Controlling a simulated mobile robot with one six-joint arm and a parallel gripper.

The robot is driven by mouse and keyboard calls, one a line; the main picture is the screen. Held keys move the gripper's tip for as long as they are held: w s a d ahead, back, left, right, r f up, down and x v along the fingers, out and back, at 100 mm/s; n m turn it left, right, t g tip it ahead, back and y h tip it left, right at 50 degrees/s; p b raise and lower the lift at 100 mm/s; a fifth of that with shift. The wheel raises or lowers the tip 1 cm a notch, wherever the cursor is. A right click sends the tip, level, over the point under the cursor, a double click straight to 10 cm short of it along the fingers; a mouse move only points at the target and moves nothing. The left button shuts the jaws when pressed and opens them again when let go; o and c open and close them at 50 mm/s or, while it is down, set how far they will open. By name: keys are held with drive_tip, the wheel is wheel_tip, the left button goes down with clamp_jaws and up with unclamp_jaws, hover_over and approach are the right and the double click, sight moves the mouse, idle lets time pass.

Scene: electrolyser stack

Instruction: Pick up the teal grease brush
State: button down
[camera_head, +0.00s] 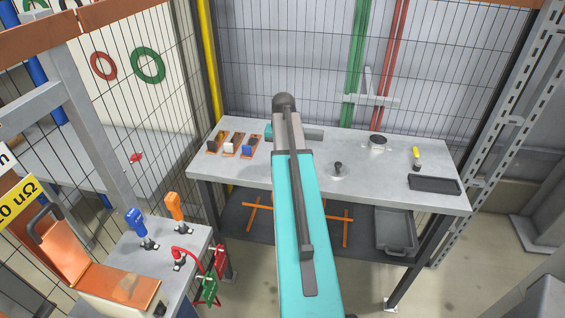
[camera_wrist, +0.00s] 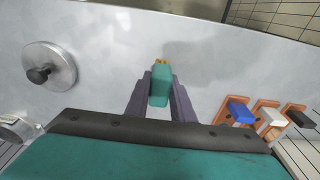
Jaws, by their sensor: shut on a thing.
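The teal grease brush (camera_wrist: 160,88) shows in the middle of the wrist view, with a small orange-yellow tip at its far end. My gripper (camera_wrist: 161,78) is shut on it, one dark finger on each side. The grey worktable top (camera_wrist: 105,65) lies beyond the brush. I cannot tell whether the brush touches it. In the head view my arm reaches over the worktable (camera_head: 240,178) and hides most of the gripper area; I cannot make out the brush clearly there.
A metal disc with a dark knob (camera_wrist: 46,70) is left of the brush. Blue, white and black blocks on orange bases (camera_wrist: 268,120) stand to the right. A black tray (camera_head: 435,185) and yellow-handled tool (camera_head: 416,157) lie at the table's right. Mesh fencing stands behind.

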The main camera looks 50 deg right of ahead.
drive_tip(key=shift+r, duration=0.2)
drive_tip(key=shift+r+b, duration=0.85)
drive_tip(key=shift+r, duration=0.5)
drive_tip(key=shift+s+a+r, duration=0.1)
drive_tip(key=shift+s, duration=0.15)
drive_tip(key=s+a+b, duration=0.2)
drive_tip(key=s, duration=0.5)
drive_tip(key=s+a+r+b, duration=0.1)
drive_tip(key=s+a+b, duration=0.1)
drive_tip(key=s, duration=0.5)
drive_tip(key=shift+s+a+r, duration=0.3)
drive_tip(key=shift+s+a, duration=0.05)
drive_tip(key=c, duration=2.2)
unclamp_jaws()
drive_tip(key=shift+c, duration=1.3)
